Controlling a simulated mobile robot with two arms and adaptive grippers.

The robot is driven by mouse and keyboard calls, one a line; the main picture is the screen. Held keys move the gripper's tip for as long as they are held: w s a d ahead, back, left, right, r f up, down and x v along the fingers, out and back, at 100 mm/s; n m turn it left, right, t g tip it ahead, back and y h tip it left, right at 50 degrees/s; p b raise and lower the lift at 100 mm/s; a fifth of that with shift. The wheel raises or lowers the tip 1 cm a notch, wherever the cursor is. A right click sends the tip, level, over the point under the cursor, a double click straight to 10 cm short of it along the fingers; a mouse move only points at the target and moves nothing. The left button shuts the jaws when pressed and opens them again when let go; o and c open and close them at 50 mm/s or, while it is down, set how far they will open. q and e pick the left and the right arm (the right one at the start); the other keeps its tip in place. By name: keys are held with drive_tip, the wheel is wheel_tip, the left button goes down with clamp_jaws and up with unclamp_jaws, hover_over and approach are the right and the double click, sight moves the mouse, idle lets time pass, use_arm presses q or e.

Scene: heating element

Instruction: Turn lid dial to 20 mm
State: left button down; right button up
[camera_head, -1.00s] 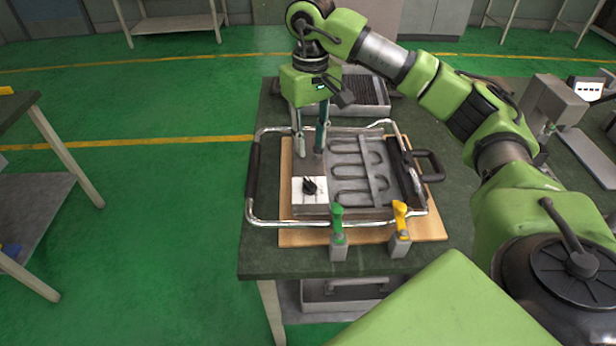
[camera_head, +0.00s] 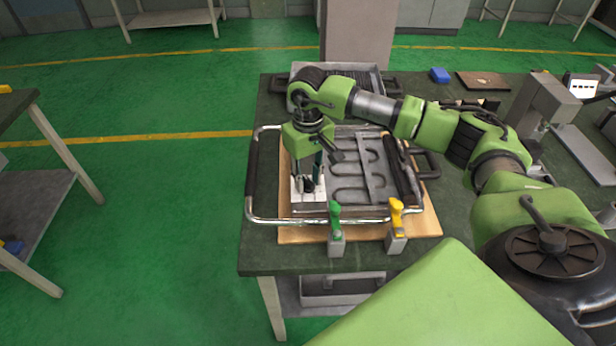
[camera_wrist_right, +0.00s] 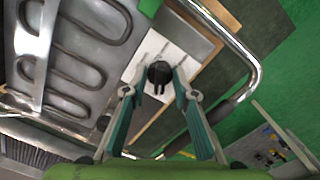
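The black lid dial (camera_head: 308,184) sits on a white plate (camera_head: 297,196) at the left front of the metal heating-element lid (camera_head: 352,196). The dial (camera_wrist_right: 159,74) also shows in the right wrist view, on the white plate (camera_wrist_right: 150,48) with dark marks; I cannot read its setting. My right gripper (camera_head: 306,182) points down at the dial. In the right wrist view its two fingers (camera_wrist_right: 154,88) are apart, one on each side of the dial, with gaps visible; contact at the tips is not clear. My left gripper is not in view.
A chrome tube frame (camera_head: 262,221) surrounds the lid on a wooden board (camera_head: 425,226). A green-handled clamp (camera_head: 335,222) and a yellow-handled clamp (camera_head: 396,218) stand at the front. A grey tray (camera_head: 369,74) lies behind. Open floor lies left of the table.

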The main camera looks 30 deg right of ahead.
clamp_jaws()
drive_tip(key=shift+m, duration=0.3)
